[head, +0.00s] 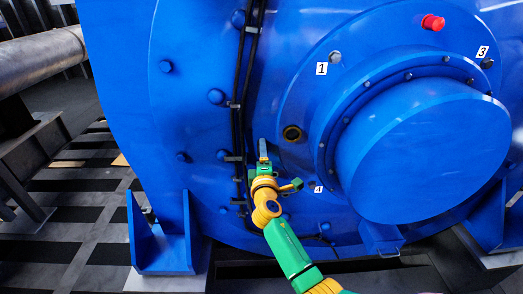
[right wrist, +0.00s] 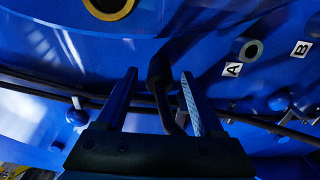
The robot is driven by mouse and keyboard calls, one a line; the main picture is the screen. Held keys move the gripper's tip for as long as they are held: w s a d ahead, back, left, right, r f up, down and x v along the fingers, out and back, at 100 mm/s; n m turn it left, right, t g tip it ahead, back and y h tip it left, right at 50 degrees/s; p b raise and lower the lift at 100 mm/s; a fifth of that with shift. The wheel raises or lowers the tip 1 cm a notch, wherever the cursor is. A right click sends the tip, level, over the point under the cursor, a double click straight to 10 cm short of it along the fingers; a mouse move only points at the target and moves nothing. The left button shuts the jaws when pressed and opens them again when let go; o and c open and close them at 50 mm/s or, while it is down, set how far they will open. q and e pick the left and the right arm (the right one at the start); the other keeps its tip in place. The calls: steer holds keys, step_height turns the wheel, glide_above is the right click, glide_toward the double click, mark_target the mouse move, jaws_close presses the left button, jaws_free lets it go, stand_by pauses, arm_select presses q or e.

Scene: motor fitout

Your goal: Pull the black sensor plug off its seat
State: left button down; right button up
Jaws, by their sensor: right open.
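The black sensor plug (right wrist: 158,70) shows in the right wrist view, with a black cable running from its lower end toward my gripper. Its upper end is against the blue motor housing, and its seat is hidden. My right gripper (right wrist: 160,76) is open, with one finger on each side of the plug and a visible gap to each. In the head view my right gripper (head: 263,148) reaches up to the blue motor housing (head: 190,120), beside the black cable run; the plug cannot be made out there. My left gripper is in neither view.
A brass-ringed hole (head: 292,133) lies just right of my gripper. Black cables (head: 238,120) are clipped down the housing to its left. A red cap (head: 433,22) sits upper right.

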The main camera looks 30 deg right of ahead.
jaws_close()
stand_by(0.3)
stand_by(1.2)
steer(key=p+v, duration=0.2)
steer(key=v, duration=0.4)
stand_by(1.1)
